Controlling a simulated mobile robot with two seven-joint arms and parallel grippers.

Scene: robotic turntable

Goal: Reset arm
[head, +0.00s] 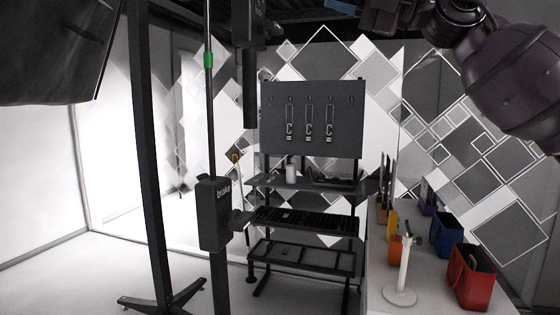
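Dark, rounded arm links, which look like my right arm, fill the upper right corner of the head view and run left along the top edge. No gripper fingers can be made out on them, as the top edge cuts the arm off. My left arm and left gripper do not show. No held object is visible.
A black rack (305,222) with shelves and a pegboard (312,118) stands ahead. A thin pole with a black box (214,213) stands nearer, left of it. A white table (440,300) at right carries a red bin (470,283), a blue bin (447,240) and a white stand (402,270).

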